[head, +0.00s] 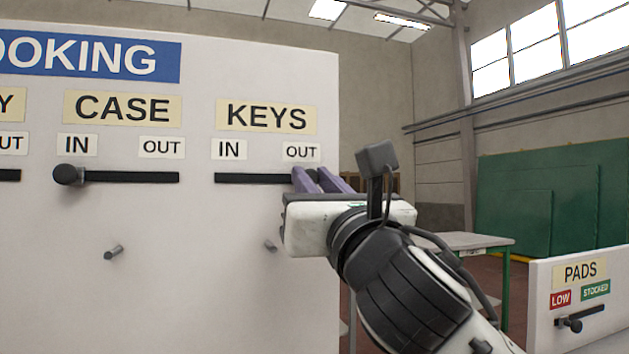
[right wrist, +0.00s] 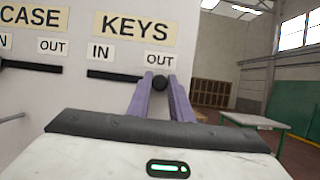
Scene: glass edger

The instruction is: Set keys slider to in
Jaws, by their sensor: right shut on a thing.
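The KEYS slider is a black slot (head: 252,178) in the white board, under a KEYS label (head: 267,117) with IN at its left and OUT at its right. Its round dark knob (right wrist: 160,83) is at the right end of the slot, below OUT. My right gripper (head: 318,174) has purple fingers at that end. It is shut on the knob, with one finger on each side. The fingers and hand hide part of the knob and slot end in the head view. My left gripper is not in view.
The CASE slider knob (head: 68,175) is at its IN end, to the left. Two short pegs (head: 113,252) stick out below the sliders. A table (head: 462,241) and a PADS board (head: 579,300) stand at the right.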

